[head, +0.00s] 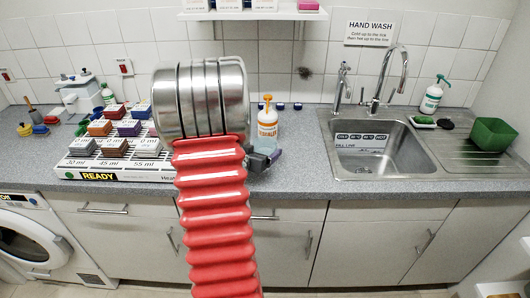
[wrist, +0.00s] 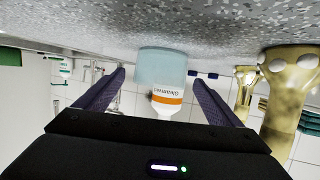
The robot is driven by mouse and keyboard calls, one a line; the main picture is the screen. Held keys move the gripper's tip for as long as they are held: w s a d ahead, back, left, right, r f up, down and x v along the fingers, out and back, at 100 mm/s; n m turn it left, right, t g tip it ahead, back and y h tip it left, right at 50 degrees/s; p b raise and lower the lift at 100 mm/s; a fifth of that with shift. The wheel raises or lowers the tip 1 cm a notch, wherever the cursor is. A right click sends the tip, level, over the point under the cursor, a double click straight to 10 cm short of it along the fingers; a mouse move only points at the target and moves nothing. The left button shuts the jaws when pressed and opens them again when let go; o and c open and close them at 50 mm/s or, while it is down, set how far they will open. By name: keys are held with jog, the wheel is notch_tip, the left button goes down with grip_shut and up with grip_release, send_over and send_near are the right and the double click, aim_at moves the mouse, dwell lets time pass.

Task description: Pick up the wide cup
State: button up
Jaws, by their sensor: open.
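The wide cup (wrist: 160,66) looks pale blue and see-through. In the wrist view, which is upside down, it stands on the speckled counter ahead of my gripper, framed between the fingers. My gripper (wrist: 158,80) is open, with a dark finger on each side and nothing held. I cannot tell whether the fingertips reach beside the cup. In the head view my gripper (head: 264,160) shows only partly beside my red arm cover, low at the counter's front.
A white bottle with an orange label (head: 267,122) stands close behind the cup; the wrist view shows it too (wrist: 166,97). Brass-coloured objects (wrist: 291,85) stand at the right there. A rack of small blocks (head: 110,168) lies left, a sink (head: 378,150) right.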

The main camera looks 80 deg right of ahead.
jog(key=shift+x, duration=1.1)
jog(key=shift+c, duration=0.5)
jog(key=c, duration=1.1)
